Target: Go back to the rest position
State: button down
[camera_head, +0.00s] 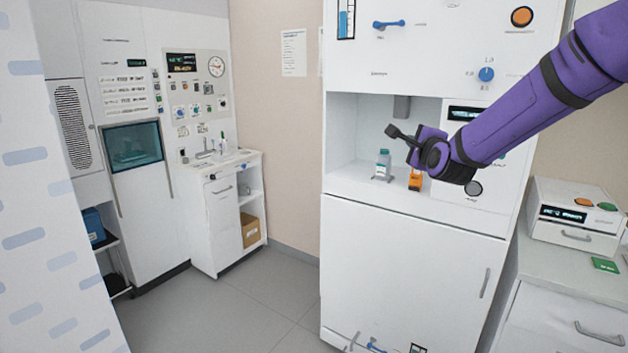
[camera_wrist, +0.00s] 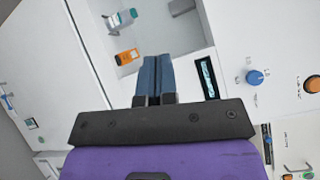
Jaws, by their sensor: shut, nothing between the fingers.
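My purple arm reaches in from the upper right in the head view. My gripper (camera_head: 390,131) is held in front of the white cabinet's open niche, at about the height of its upper part. In the wrist view my gripper (camera_wrist: 157,62) has its two blue-grey fingers together with nothing between them. A small bottle with a teal cap (camera_head: 383,162) stands in the niche, below and left of the gripper. An orange object (camera_head: 415,180) stands to its right, partly behind my wrist. Both show in the wrist view too, as the bottle (camera_wrist: 121,19) and the orange object (camera_wrist: 127,57).
The white cabinet (camera_head: 400,265) has a blue handle (camera_head: 389,24) and a blue knob (camera_head: 486,74). A white device (camera_head: 573,222) sits on the right counter. A sink unit (camera_head: 222,205) stands at the back left. The grey floor (camera_head: 235,315) is clear at centre left.

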jog(key=s+d+n+g, duration=0.1)
jog(key=s+n+g, duration=0.3)
jog(key=s, duration=1.1)
jog(key=s+d+f+n+g, duration=0.1)
jog(key=s+n+g, duration=0.3)
jog(key=s+n, duration=0.5)
jog(key=s+d+n+g+h, duration=0.1)
jog(key=s+d+n+g, duration=0.2)
jog(key=s, duration=1.8)
jog(key=n+g, duration=0.1)
jog(key=n, duration=0.3)
jog(key=shift+d+f+g, duration=0.15)
jog(key=shift+f+g, duration=0.2)
jog(key=shift+g, duration=0.05)
